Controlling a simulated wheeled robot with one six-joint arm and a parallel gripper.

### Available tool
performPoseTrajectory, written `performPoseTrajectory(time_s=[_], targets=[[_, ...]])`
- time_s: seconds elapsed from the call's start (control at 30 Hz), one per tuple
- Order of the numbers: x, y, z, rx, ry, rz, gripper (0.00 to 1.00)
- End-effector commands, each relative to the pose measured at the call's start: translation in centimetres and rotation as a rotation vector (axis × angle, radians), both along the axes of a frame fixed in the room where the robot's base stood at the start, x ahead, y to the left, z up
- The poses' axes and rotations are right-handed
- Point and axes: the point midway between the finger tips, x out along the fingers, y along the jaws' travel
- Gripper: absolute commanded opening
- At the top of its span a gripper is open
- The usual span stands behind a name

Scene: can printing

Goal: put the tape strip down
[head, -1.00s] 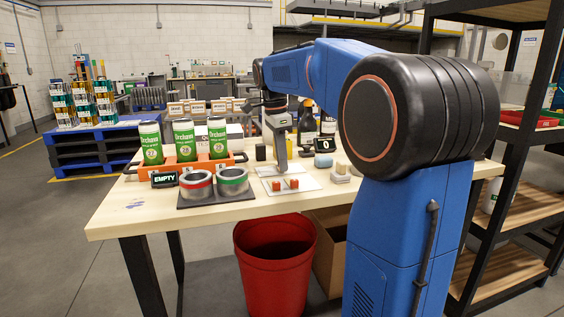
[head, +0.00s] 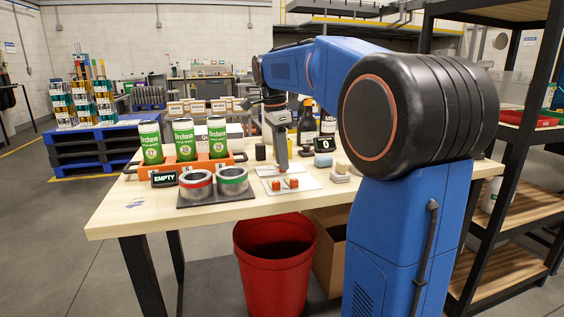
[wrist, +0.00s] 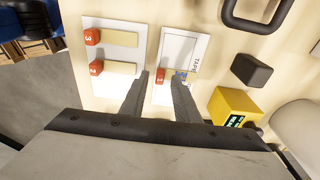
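My gripper (wrist: 159,80) points down over a white card marked TAPE (wrist: 197,46). Its two fingers are apart, with a gap on each side of a small red numbered block (wrist: 160,75) that lies between the tips. A tape strip at this block cannot be made out clearly. A second white card (wrist: 108,24) to the left carries two tan strips (wrist: 119,68), each with a red block at its left end. In the head view my gripper (head: 283,168) is low over the table, behind the red blocks (head: 291,183).
A yellow device (wrist: 234,105) and a dark block (wrist: 251,70) stand right of my gripper. Green cans (head: 185,139) stand in an orange rack, with two metal rings (head: 232,182) in front. A red bin (head: 274,262) stands below the table's front edge.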

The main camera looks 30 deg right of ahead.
Motion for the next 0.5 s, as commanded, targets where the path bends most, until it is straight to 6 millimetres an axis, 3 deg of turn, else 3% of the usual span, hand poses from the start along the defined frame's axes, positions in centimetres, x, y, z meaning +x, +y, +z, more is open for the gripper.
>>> performPoseTrajectory(time_s=[0.5], targets=[[0.3,1.1,9.1,-0.001,-0.002,0.001,0.28]])
